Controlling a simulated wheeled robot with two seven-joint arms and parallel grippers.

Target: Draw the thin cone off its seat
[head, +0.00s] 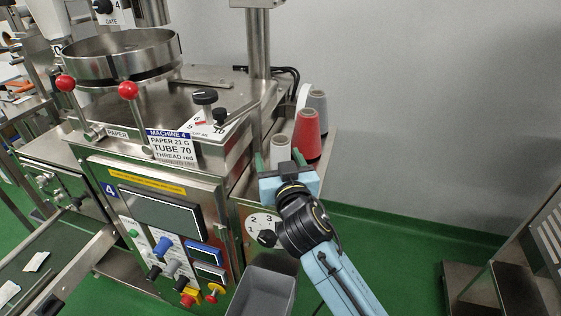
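A slim pale grey cone (281,147) stands upright at the near end of a row of cones on the right side of the machine. Its lower part is hidden behind my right gripper. My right gripper (279,158) is at this cone, with its two dark green fingers apart, one on each side of it in the picture. Gaps show between the fingers and the cone. The seat under the cone is hidden. My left gripper is not in view.
A fuller red cone (308,136) stands close behind and right of the slim one, with a grey cone (318,108) farther back. A steel post (259,55) rises to the left. A grey bin (262,291) sits below. Open floor lies to the right.

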